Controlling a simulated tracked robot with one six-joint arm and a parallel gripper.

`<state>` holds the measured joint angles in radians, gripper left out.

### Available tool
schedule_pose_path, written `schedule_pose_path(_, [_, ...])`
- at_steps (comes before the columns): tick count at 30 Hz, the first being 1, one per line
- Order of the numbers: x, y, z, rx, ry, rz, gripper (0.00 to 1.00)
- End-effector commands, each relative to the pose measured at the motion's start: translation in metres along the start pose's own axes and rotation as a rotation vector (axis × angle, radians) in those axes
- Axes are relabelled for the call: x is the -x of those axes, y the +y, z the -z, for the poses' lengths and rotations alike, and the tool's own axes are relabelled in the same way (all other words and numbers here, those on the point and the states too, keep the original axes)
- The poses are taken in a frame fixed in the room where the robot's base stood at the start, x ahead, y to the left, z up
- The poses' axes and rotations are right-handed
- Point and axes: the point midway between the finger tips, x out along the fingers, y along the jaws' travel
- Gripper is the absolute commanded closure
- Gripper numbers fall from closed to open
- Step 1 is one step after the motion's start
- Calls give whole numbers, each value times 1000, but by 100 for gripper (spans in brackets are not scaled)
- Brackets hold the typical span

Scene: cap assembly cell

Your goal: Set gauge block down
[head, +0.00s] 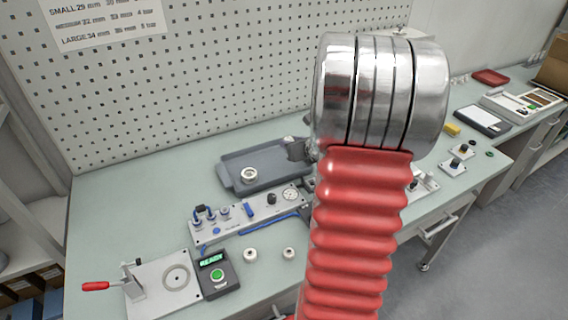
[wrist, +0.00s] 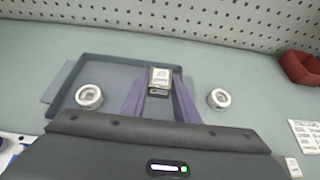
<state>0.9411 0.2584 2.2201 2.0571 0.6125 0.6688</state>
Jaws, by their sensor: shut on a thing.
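The gauge block (wrist: 160,77) is a small pale metallic block with dark markings. In the wrist view it sits between the tips of my gripper's two purple-grey fingers (wrist: 160,90), which are shut on it. It shows over the grey tray (wrist: 110,61); I cannot tell whether it touches the tray floor. In the head view the tray (head: 236,187) lies on the bench near the pegboard. My arm hides the block and most of the gripper there.
A white ring (wrist: 89,96) lies in the tray left of my fingers. Another ring (wrist: 218,98) is to their right. A red bin (wrist: 300,67) stands farther right. A valve panel (head: 240,216) and a press fixture with a green-lit box (head: 217,274) stand nearer on the bench.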

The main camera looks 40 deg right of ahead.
Motion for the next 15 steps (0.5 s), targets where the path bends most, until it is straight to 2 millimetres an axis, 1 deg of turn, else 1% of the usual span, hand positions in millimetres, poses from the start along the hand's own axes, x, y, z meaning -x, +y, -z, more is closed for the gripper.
schedule_pose_path(1, [-4,0,8,-2,3,-1,100])
schedule_pose_path(3, [-10,0,18,-3,3,-1,100])
schedule_pose_path(7, [-18,0,33,-2,1,0,100])
schedule_pose_path(10, [-22,0,38,-2,-1,0,100])
schedule_pose_path(15, [-22,0,39,1,-2,0,100])
